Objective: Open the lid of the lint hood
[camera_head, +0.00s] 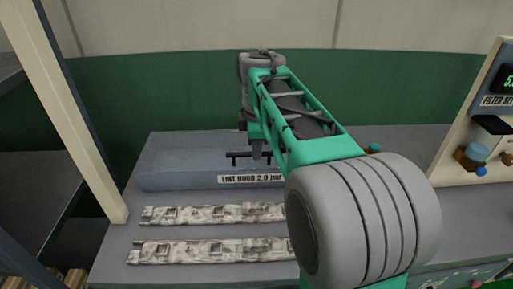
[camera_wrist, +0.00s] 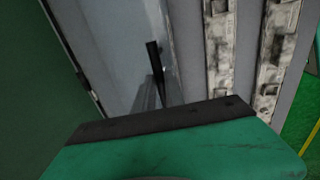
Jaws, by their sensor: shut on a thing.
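The lint hood (camera_head: 190,180) is a low blue-grey box with a white label on its front, toward the back of the grey bench. Its lid (camera_head: 195,150) looks down and flat. A black bar handle (camera_head: 238,155) stands at the lid's front, above the label. My gripper (camera_head: 258,151) reaches down to the handle from above, and my arm hides the hood's right part. In the wrist view my gripper (camera_wrist: 157,92) is shut on the black handle (camera_wrist: 152,52), whose upper end sticks out past the fingers.
Two mottled grey-white trim strips (camera_head: 210,214) (camera_head: 205,251) lie on the bench in front of the hood. A cream post (camera_head: 75,110) stands at the left. A panel with a green display (camera_head: 507,80) and coloured knobs stands at the right. A green wall (camera_head: 160,95) is behind.

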